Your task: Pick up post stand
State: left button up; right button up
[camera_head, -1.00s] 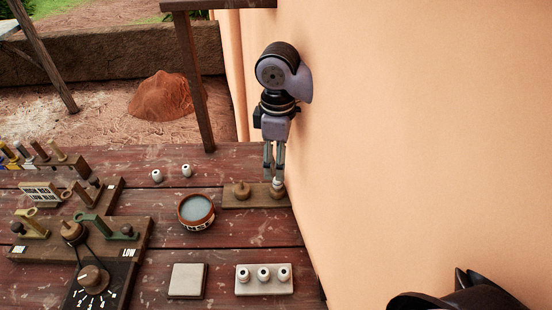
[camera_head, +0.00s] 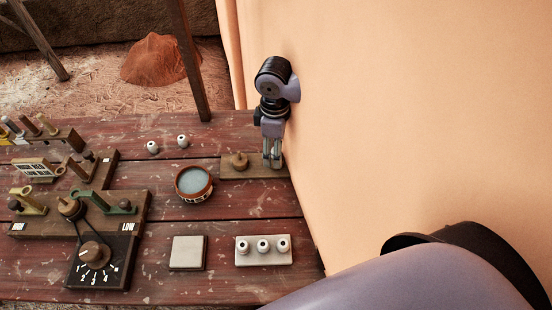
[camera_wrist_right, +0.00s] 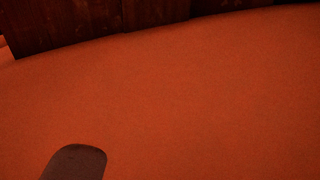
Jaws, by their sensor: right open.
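What looks like the post stand, a flat wooden board (camera_head: 235,172) with a round knob (camera_head: 239,160), lies at the table's back right edge beside the orange wall. My right gripper (camera_head: 273,163) points down at the board's right end, with its two fingers apart. The fingers hide most of that end, and I cannot tell whether they touch it. In the right wrist view a dark fingertip (camera_wrist_right: 75,162) shows before a plain orange surface. My left gripper is not in view.
The orange wall (camera_head: 400,120) stands close on the right. On the plank table (camera_head: 215,270) are a round bowl (camera_head: 194,184), a square tile (camera_head: 187,252), a block with three white beads (camera_head: 263,259), and a dial board (camera_head: 98,265). Two loose white beads (camera_head: 153,147) lie behind the bowl.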

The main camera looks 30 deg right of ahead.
jog(key=shift+w+d+f+p, duration=0.15)
jog(key=shift+f+p, duration=0.1)
jog(key=shift+f, duration=1.1)
jog(key=shift+w+d+f+p, duration=0.1)
jog(key=shift+w+f+p, duration=0.1)
jog(key=shift+f, duration=1.15)
jog(key=shift+s, duration=0.1)
jog(key=shift+c, duration=0.2)
jog(key=c, duration=1)
jog(key=shift+r, duration=0.1)
jog(key=shift+c, duration=0.2)
notch_tip(320, 180, up, 20)
jog(key=b, duration=0.1)
